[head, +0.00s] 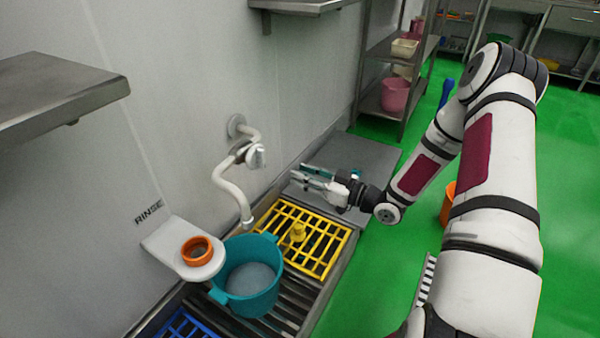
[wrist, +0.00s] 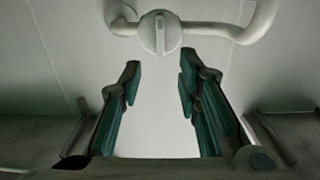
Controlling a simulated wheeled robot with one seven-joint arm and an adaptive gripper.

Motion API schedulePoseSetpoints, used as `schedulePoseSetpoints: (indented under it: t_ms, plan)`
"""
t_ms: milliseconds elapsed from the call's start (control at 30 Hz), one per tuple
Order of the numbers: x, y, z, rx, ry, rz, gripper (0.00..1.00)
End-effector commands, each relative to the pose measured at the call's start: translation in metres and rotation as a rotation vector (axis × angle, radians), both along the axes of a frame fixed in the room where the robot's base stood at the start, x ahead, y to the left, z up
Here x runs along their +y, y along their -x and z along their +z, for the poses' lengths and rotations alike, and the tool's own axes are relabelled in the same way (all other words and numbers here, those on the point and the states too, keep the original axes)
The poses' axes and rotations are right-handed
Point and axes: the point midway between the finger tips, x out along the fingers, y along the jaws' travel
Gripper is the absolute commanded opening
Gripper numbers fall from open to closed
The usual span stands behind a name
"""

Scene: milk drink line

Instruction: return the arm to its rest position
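My gripper (head: 308,178) is at the end of my arm, above the grey surface past the yellow grate and pointing toward the wall. In the wrist view my gripper (wrist: 158,85) has its two teal-padded fingers apart, with nothing between them. Beyond the fingers is the wall tap (wrist: 160,32), with its white knob and pipe. In the head view the tap (head: 254,156) is on the wall, left of my gripper. I cannot tell the exact distance between them.
A teal bucket (head: 276,293) stands on the slatted rack under the spout. A yellow grate (head: 333,239) holds a yellow object (head: 297,232). An orange ring (head: 197,251) sits on a wall bracket (head: 160,243). A steel shelf (head: 60,85) juts out at left. Green floor is open at right.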

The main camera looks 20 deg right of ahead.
Motion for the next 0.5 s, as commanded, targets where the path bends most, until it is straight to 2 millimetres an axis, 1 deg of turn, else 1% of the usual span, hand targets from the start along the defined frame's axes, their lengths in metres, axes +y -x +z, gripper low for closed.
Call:
schedulePoseSetpoints:
  t_ms: [367,500]
  plan:
    - [0.0004,-0.0011,0.0002,0.005,0.009,0.0,0.31]
    - [0.0013,-0.0086,0.0014,0.062,0.094,-0.006,0.31]
